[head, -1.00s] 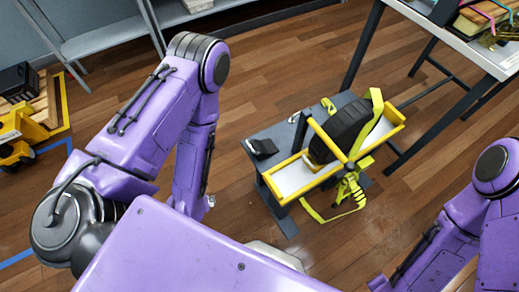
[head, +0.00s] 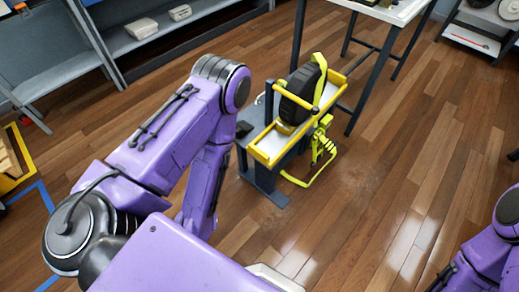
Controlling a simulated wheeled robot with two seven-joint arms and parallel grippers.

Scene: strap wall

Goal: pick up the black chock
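The black chock (head: 243,130) lies on the left end of a dark grey bench (head: 262,178), next to the yellow-framed tray. It is small in the head view, and my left arm's forearm partly covers it. My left arm stands just left of the bench, with its lower end pointing down. Neither gripper shows: the left one is hidden below my arm and body, and the right one is outside the lower right of the picture.
A table (head: 405,10) stands behind. Grey shelves (head: 150,45) line the back left. The floor on the right is clear.

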